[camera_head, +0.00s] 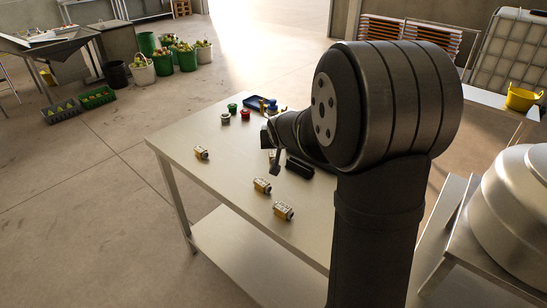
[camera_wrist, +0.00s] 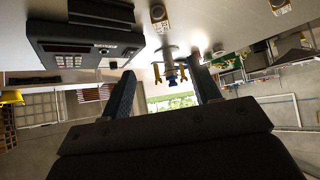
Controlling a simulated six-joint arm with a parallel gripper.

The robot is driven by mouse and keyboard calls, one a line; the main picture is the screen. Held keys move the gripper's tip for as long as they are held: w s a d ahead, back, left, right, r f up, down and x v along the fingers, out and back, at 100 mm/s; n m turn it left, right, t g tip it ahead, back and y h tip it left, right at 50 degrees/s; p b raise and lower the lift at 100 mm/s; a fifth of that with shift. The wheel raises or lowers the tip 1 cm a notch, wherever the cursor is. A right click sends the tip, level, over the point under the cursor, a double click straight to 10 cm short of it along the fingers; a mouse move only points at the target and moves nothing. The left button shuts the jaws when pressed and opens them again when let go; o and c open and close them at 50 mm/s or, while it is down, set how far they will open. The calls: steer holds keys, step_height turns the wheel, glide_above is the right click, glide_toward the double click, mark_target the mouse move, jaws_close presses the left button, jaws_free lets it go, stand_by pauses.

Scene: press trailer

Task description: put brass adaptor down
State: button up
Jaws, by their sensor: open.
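My gripper (camera_head: 270,153) is over the far part of the table, and its fingers stand apart. In the wrist view my gripper (camera_wrist: 165,80) is open, with a wide gap between its fingers. Brass-and-white fittings lie on the table: one at the left (camera_head: 201,153), one in the middle (camera_head: 262,186) and one nearer (camera_head: 283,211). I cannot tell which piece is the brass adaptor. My arm hides part of the table.
A blue tray (camera_head: 254,102) with brass-coloured pieces is at the table's far end, beside red and green caps (camera_head: 226,118). A dark device with keys (camera_wrist: 85,45) stands close to the gripper. The table's (camera_head: 225,170) left front is mostly clear.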

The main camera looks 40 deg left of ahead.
glide_toward(274, 154)
steer(key=x, duration=0.4)
steer(key=shift+w+a+r, duration=0.1)
steer(key=shift+w+r, duration=0.1)
steer(key=shift+w, duration=0.15)
steer(key=x, duration=0.4)
steer(key=shift+s+f, duration=0.3)
steer(key=shift+f, duration=0.1)
steer(key=shift+w+a+f, duration=0.3)
steer(key=shift+a+f, duration=0.05)
steer(key=shift+c, duration=0.3)
jaws_close()
